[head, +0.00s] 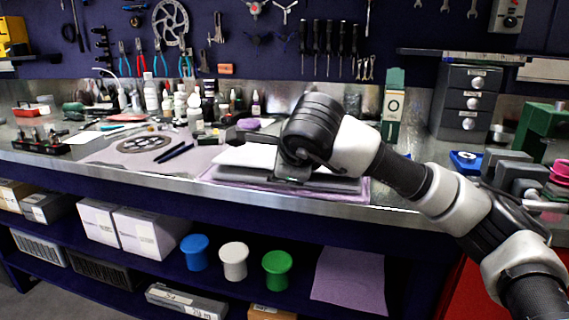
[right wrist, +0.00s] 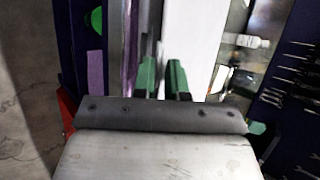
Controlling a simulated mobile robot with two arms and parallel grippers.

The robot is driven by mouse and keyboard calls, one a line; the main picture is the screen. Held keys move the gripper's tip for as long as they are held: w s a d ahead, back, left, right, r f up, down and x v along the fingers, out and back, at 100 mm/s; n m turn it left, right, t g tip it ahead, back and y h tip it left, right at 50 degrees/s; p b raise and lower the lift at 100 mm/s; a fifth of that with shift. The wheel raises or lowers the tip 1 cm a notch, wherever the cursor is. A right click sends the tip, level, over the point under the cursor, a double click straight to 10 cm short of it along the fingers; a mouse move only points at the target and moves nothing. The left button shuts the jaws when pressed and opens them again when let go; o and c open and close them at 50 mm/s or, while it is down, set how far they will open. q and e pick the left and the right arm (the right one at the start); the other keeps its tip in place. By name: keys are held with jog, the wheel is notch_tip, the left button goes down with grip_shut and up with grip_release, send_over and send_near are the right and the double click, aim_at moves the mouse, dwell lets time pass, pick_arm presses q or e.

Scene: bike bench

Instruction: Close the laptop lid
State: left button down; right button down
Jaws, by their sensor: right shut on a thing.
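The laptop (head: 325,183) lies on a purple mat near the front edge of the bench. Its pale lid (head: 245,157) looks low and nearly flat over the base, but my arm hides much of it and I cannot tell the exact angle. My right gripper (head: 290,174) is at the front edge of the laptop. In the right wrist view, the green fingertips of my right gripper (right wrist: 163,80) are close together at the edge of the pale lid (right wrist: 195,40), shut on it. My left gripper is not in view.
Bottles (head: 180,103) stand behind the laptop. Pens (head: 175,152) and a round chainring (head: 144,144) lie to its left. A grey drawer unit (head: 468,98) and a green vise (head: 540,130) are at the right. A shelf with boxes and coloured tubs (head: 277,270) is below.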

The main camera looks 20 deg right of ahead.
jog(key=shift+d+f, duration=0.1)
jog(key=shift+f, duration=0.2)
jog(key=c, duration=1.3)
grip_release()
jog(key=shift+w, duration=0.1)
jog(key=shift+r, duration=0.15)
jog(key=v, duration=1)
jog(key=shift+s+r+p, duration=0.1)
jog(key=shift+s+p, duration=0.3)
